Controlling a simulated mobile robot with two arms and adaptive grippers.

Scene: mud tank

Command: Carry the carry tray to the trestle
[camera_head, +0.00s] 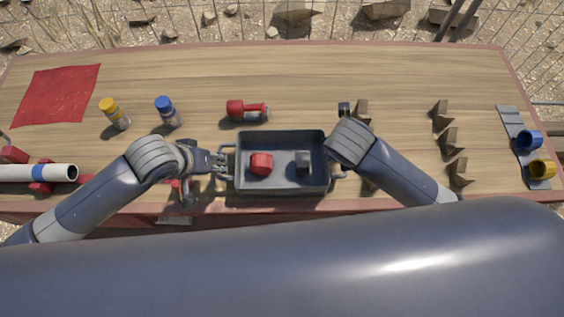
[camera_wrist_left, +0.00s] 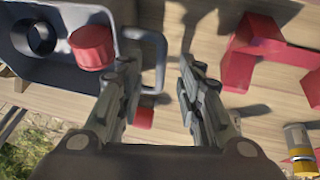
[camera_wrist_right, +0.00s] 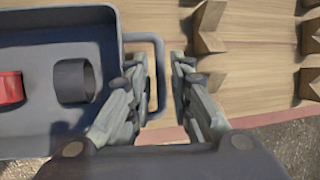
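The carry tray (camera_head: 281,189) is a dark grey open box near the front edge of the wooden table. It holds a red cap (camera_head: 260,163) and a dark ring (camera_head: 302,162). My left gripper (camera_wrist_left: 158,62) is open, with the tray's left handle (camera_wrist_left: 160,45) between its fingers. My right gripper (camera_wrist_right: 160,62) is open, with the right handle (camera_wrist_right: 157,75) between its fingers. In the head view, my right forearm covers most of the right gripper. I cannot pick out the trestle with certainty.
Yellow-capped (camera_head: 115,113) and blue-capped (camera_head: 168,111) bottles and a red tool (camera_head: 247,111) stand behind the tray. A white pipe (camera_head: 35,173) lies left on red supports. Wooden wedges (camera_head: 449,141) and a grey board (camera_head: 513,125) with blue and yellow rings lie right.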

